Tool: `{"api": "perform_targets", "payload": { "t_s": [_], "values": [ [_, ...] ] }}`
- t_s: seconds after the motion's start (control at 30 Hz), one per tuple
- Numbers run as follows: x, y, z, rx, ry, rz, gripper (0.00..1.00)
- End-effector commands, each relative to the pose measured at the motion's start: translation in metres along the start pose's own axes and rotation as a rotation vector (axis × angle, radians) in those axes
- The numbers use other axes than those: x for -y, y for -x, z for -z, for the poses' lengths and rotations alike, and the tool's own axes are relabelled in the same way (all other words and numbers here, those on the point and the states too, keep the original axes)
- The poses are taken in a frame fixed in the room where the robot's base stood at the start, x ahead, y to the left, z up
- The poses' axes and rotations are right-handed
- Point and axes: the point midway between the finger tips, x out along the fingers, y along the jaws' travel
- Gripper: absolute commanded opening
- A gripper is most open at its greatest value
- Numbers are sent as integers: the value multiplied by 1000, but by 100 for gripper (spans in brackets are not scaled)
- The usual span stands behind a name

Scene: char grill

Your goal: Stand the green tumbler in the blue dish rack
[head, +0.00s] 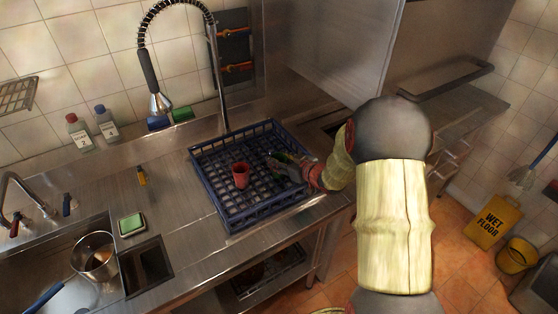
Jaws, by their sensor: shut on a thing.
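The blue dish rack (262,217) is a shallow open crate on the steel counter, in the middle of the head view. My gripper (279,163) is over the right part of the rack, reaching in from the right. It is shut on a dark green thing, apparently the green tumbler (281,157), of which only a small part shows. The rest is hidden by the fingers. I cannot tell whether the tumbler touches the rack floor or is upright.
A red cup (240,175) stands in the rack, left of my gripper. The tall spring faucet (152,80) rises behind. A green sponge (131,223) and a sink with a metal pot (94,255) are at left. The front part of the rack is clear.

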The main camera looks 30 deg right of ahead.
Motion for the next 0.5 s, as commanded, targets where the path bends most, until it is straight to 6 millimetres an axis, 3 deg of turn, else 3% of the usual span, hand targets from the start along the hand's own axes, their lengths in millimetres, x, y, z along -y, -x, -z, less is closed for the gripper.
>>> {"api": "perform_targets", "payload": {
  "t_s": [0.17,0.2,0.5],
  "values": [
    [0,-1,-4,0,0,0,14],
    [0,-1,-3,0,0,0,42],
    [0,-1,-3,0,0,0,58]
  ]
}}
